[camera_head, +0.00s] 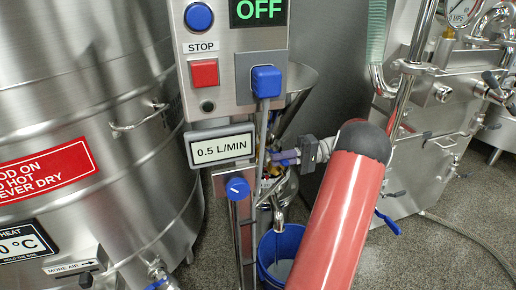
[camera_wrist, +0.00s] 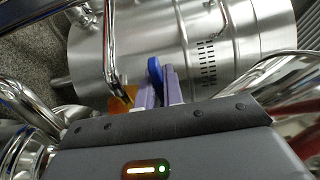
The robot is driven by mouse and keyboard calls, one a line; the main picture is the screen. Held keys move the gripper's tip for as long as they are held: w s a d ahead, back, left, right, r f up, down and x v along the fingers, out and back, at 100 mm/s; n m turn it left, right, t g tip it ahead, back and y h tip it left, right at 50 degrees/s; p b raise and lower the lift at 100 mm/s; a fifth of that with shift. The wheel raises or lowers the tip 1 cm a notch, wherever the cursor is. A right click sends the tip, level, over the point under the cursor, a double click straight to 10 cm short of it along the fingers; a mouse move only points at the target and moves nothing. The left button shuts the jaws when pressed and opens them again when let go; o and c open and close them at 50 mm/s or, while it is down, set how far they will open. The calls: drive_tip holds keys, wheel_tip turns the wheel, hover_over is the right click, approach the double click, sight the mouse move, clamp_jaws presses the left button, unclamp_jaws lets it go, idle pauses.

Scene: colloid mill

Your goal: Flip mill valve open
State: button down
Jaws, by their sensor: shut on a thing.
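The mill valve's blue lever handle (camera_wrist: 154,71) shows in the wrist view between the two purple fingers of my gripper (camera_wrist: 159,82), which is shut on it. In the head view my gripper (camera_head: 284,157) reaches left from my red arm, behind the control post. The handle and the grip are mostly hidden there by the post and cable. A steel outlet spout (camera_head: 279,217) points down below the gripper. How far the lever is turned cannot be told.
A blue bucket (camera_head: 268,270) stands under the spout. The control panel (camera_head: 222,60) reads OFF, with a 0.5 L/MIN display (camera_head: 222,148) and a blue knob (camera_head: 238,188) below. A steel tank (camera_head: 90,80) stands at left, steel machinery (camera_head: 420,130) at right.

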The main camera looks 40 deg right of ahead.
drive_tip(key=shift+d+n+g+p, duration=0.1)
drive_tip(key=shift+n+g+p, duration=0.2)
drive_tip(key=shift+g, duration=0.1)
drive_tip(key=c, duration=1.5)
unclamp_jaws()
drive_tip(key=shift+w+f, duration=0.1)
drive_tip(key=shift+w, duration=0.05)
